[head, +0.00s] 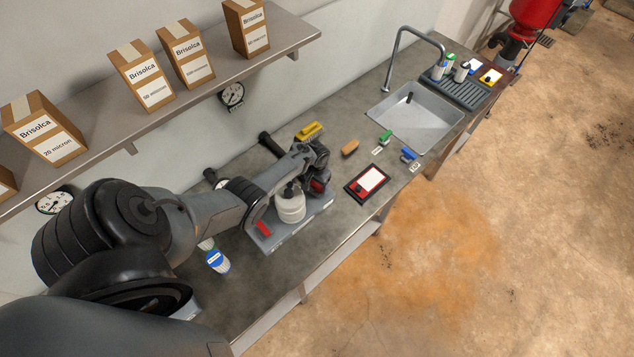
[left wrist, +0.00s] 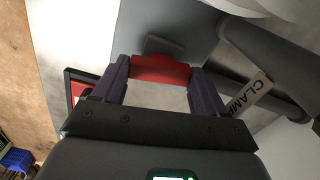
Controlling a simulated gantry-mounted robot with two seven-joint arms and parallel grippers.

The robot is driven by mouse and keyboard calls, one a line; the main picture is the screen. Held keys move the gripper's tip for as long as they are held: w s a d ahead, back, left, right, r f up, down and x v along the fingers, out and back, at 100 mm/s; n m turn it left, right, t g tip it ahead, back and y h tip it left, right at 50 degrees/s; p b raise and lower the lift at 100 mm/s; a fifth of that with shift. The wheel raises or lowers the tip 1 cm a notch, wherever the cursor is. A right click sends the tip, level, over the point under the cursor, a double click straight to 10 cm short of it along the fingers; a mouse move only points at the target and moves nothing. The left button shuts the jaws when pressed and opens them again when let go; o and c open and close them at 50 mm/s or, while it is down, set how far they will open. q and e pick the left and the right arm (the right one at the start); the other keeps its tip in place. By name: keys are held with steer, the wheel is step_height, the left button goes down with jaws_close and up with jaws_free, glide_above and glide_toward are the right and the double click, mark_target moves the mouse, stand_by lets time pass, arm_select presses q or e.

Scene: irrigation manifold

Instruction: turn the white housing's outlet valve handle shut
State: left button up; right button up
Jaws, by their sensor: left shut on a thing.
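The white housing (head: 291,207) stands upright on a grey base (head: 287,237) on the bench. My left gripper (head: 318,187) is just to its right, at the far end of the base. It is shut on a red valve handle (left wrist: 160,70), with one dark finger at each end of the handle in the left wrist view. A second red handle (head: 263,229) lies at the near left side of the housing. My left arm hides part of the housing and the pipework behind it. I cannot tell from labels which handle is the outlet's. My right gripper is not in view.
A yellow tool (head: 309,131), a brown brush (head: 350,147) and a sink (head: 415,117) are further along. A grey pipe with a "CLAMP" label (left wrist: 249,92) is beside the gripper. A blue-lidded bottle (head: 217,262) stands near my arm.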

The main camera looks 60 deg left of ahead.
mark_target(317, 185)
arm_select(q)
steer(key=shift+m, duration=1.1)
steer(key=o, duration=1.1)
steer(key=shift+c, duration=0.2)
steer(key=shift+r+p, duration=0.3)
step_height(317, 185, up, 10)
steer(key=p, duration=0.3)
